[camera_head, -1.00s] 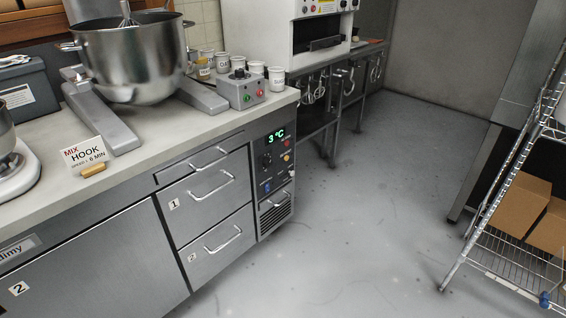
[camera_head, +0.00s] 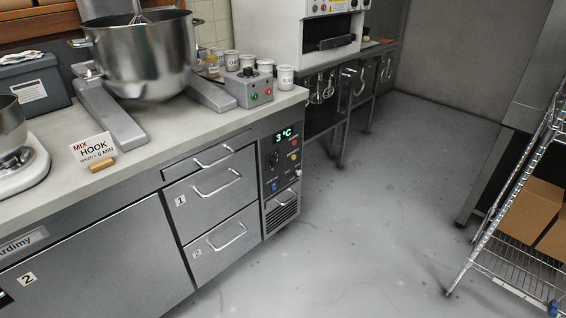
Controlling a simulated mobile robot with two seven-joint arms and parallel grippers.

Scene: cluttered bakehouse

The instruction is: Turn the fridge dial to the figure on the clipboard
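The fridge dial (camera_head: 274,157) is a small dark knob on the control panel at the right end of the steel fridge counter (camera_head: 100,252). Above it a green display (camera_head: 283,135) reads 3 °C. Small coloured buttons sit beside and below the dial. The dial's pointer is too small to read. No clipboard can be made out in this view. Neither of my grippers is in view.
A wire rack (camera_head: 510,262) with cardboard boxes stands at right. The grey floor (camera_head: 370,230) between is clear.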

